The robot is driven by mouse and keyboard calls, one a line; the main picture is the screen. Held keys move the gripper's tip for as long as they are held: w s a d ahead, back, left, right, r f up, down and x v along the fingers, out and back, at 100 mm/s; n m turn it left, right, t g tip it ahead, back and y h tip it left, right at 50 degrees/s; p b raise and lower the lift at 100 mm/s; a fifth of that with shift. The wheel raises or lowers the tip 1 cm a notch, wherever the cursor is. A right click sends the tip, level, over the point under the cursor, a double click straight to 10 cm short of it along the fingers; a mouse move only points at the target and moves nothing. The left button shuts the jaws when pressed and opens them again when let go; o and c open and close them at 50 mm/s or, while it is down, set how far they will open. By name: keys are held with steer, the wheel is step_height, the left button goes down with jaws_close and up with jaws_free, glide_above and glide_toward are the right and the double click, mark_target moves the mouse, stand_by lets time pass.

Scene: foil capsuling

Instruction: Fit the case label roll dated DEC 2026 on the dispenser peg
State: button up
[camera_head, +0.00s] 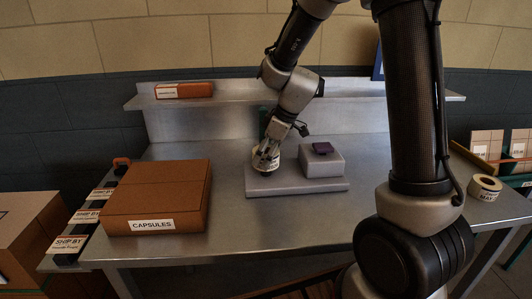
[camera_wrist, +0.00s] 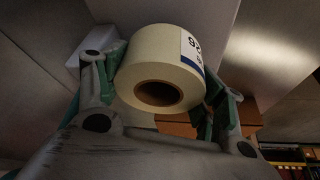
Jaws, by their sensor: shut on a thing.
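My gripper (camera_head: 268,166) is shut on a cream label roll (camera_head: 262,156), over the left part of the grey dispenser base (camera_head: 297,186). In the wrist view the roll (camera_wrist: 150,60) sits between the two fingers (camera_wrist: 160,100), with its brown core hole facing the camera. A white label with dark print shows on its side, only partly readable; I cannot make out its date. The dispenser has a raised grey block with a dark purple piece (camera_head: 322,148) on top. The peg is not visible; I cannot tell whether the roll is around it or above it.
Another label roll marked MAY (camera_head: 485,188) lies at the far right. A brown CAPSULES box (camera_head: 157,194) stands left of the dispenser, beside a row of SHIP BY slots (camera_head: 70,243). A small orange box (camera_head: 184,90) is on the back shelf. The table front is clear.

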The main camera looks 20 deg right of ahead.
steer(key=shift+f, duration=1.7)
steer(key=o, duration=1.2)
steer(key=shift+d+r, duration=0.1)
steer(key=shift+r, duration=0.1)
steer(key=v, duration=1.1)
steer(key=shift+s+d+r, duration=0.1)
steer(key=shift+s+r, duration=0.1)
steer(key=shift+s, duration=0.1)
